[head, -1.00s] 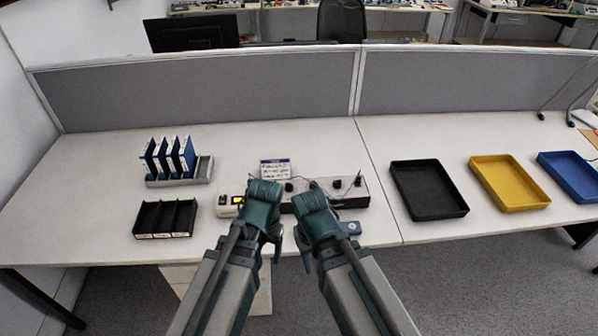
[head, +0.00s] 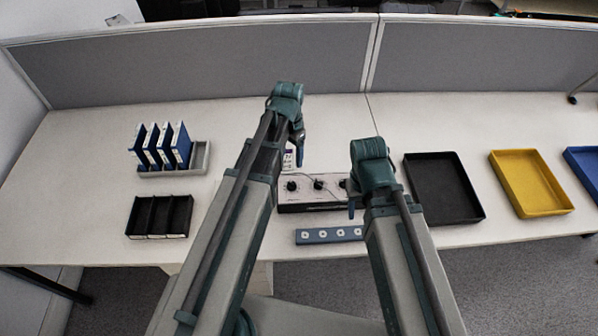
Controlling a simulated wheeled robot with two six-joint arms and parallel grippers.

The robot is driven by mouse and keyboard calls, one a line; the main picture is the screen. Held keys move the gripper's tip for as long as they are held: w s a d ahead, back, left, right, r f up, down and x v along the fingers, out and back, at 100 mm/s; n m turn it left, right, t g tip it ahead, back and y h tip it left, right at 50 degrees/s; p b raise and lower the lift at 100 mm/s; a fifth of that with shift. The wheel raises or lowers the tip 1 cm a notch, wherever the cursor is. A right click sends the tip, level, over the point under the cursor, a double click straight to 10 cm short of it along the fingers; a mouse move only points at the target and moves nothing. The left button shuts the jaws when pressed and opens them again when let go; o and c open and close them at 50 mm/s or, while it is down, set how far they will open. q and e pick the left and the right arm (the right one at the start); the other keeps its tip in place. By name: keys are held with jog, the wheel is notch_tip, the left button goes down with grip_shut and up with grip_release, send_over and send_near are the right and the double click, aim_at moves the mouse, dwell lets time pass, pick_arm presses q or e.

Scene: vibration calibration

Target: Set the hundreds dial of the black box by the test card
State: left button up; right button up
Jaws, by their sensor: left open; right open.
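The black box (head: 308,208) stands on the desk in the middle, with three dark knobs visible along its top. Its right end is hidden behind my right gripper and arm. The test card (head: 289,160) stands behind the box; only a narrow white strip with a purple edge shows, the rest is behind my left arm. My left gripper (head: 298,152) is open, in front of the card in the picture and above the box's back left side. My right gripper (head: 353,204) is open, pointing down over the box's right part. Whether either touches anything cannot be told.
A blue-grey bar (head: 312,237) with several round white spots lies in front of the box. Blue-and-white folders (head: 180,144) stand in a grey rack at left, with a black divided bin (head: 130,225) nearer. Black (head: 476,214), yellow (head: 560,208) and blue (head: 592,155) trays lie at right.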

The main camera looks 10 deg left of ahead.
aim_at(291, 183)
pick_arm(q)
jog(key=shift+s, duration=0.15)
notch_tip(291, 183, down, 14)
jog(key=b, duration=1.4)
jog(key=shift+r, duration=0.1)
grip_shut()
